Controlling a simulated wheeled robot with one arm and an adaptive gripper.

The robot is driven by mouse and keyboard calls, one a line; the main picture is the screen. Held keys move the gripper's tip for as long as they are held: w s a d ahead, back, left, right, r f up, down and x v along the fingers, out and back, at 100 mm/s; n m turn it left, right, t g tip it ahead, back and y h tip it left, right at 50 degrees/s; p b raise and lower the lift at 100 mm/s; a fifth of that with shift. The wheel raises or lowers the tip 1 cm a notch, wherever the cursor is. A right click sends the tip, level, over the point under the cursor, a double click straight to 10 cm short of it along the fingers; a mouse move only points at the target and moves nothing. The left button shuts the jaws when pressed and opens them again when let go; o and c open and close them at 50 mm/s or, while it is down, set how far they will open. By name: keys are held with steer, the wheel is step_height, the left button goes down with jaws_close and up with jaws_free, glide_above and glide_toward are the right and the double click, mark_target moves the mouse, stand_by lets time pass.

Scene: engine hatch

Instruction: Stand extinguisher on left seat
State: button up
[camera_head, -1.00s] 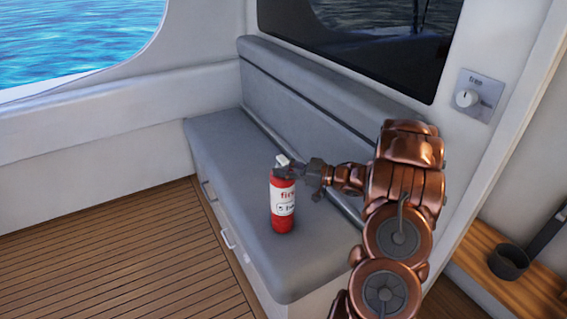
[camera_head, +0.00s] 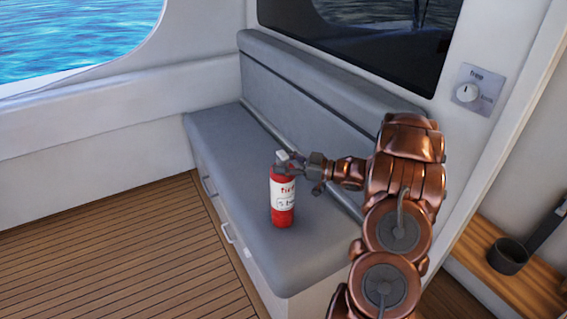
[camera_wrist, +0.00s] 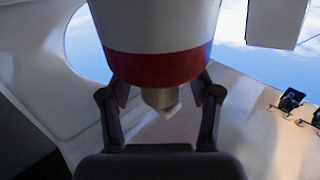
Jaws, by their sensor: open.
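The red fire extinguisher (camera_head: 283,203) with a white label stands upright on the grey seat cushion (camera_head: 225,150) in the head view. My gripper (camera_head: 285,168) is at its top, coming in from the right. In the wrist view the extinguisher (camera_wrist: 158,65) fills the upper middle, showing its white and red body and grey neck. The open fingers of my gripper (camera_wrist: 160,108) lie on either side of the neck, with a visible gap to it. The extinguisher's base appears to rest on the cushion; the exact contact is too small to tell.
The seat's backrest (camera_head: 320,95) rises behind the extinguisher. Drawers with handles (camera_head: 229,233) are in the seat front, above the wooden floor (camera_head: 115,260). A dial panel (camera_head: 472,91) is on the right wall. A dark cup-shaped holder (camera_head: 508,257) is on a wooden shelf at lower right.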

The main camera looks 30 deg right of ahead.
steer(key=b+v, duration=0.2)
steer(key=v, duration=1)
steer(key=shift+b, duration=0.35)
